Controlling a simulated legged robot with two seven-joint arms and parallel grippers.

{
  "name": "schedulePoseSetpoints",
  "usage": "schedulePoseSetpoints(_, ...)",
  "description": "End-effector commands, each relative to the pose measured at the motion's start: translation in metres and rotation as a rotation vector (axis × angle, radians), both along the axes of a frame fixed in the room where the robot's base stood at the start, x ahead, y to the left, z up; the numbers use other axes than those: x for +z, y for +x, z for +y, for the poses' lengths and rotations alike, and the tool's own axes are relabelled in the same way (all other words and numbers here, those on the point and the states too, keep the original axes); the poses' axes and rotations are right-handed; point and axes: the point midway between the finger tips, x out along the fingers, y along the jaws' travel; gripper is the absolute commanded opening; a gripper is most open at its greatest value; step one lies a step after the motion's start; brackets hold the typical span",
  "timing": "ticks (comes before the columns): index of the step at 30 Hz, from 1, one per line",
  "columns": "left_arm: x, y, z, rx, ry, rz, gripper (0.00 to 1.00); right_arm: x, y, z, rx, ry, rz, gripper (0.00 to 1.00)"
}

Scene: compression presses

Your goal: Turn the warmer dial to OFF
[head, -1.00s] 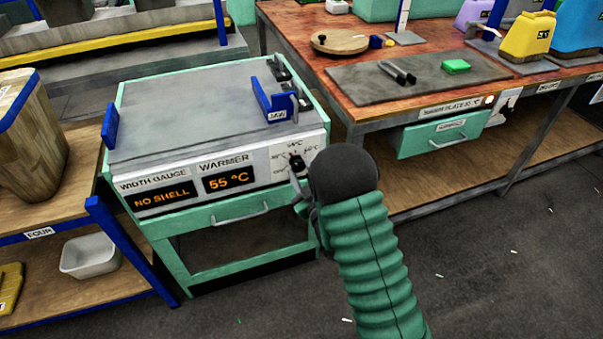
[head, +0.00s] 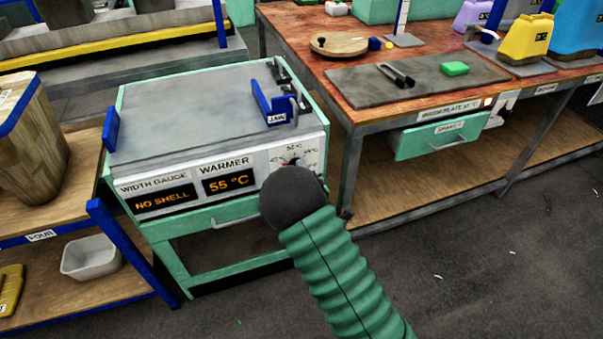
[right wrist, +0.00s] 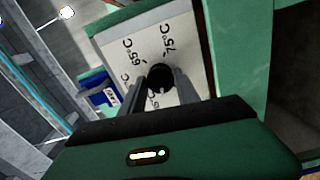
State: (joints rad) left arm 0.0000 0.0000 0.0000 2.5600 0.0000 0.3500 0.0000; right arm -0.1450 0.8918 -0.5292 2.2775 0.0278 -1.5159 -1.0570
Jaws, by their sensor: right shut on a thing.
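The warmer dial is a dark round knob (right wrist: 159,77) on a pale panel with temperature marks, among them 65°C and 75°C. In the right wrist view my right gripper (right wrist: 159,84) has its two fingers on either side of the knob and is shut on it. In the head view my right arm's dark end hides most of the dial; a bit of the marked panel (head: 310,155) shows above it. The warmer display (head: 229,184) reads 55 °C. The dial's exact pointer position is hard to read. My left gripper is not in view.
The width gauge display (head: 164,198) reads NO SHELL. A blue jaw (head: 270,105) stands on the grey top. A wooden workbench (head: 290,45) is to the right and a shelf with a white bin (head: 90,258) to the left. The floor at the right front is clear.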

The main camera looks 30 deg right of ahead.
Motion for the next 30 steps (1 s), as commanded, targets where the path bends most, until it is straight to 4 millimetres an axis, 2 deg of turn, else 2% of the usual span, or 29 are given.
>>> schedulePoseSetpoints(15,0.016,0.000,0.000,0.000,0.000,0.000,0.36,-0.003,-0.001,0.002,0.005,-0.437,0.117,0.00)
schedulePoseSetpoints(21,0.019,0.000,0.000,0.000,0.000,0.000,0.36,-0.003,-0.001,0.002,0.005,-0.546,0.144,0.00)
schedulePoseSetpoints(30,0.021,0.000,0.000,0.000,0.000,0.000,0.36,-0.004,-0.001,0.002,0.005,-0.623,0.163,0.00)
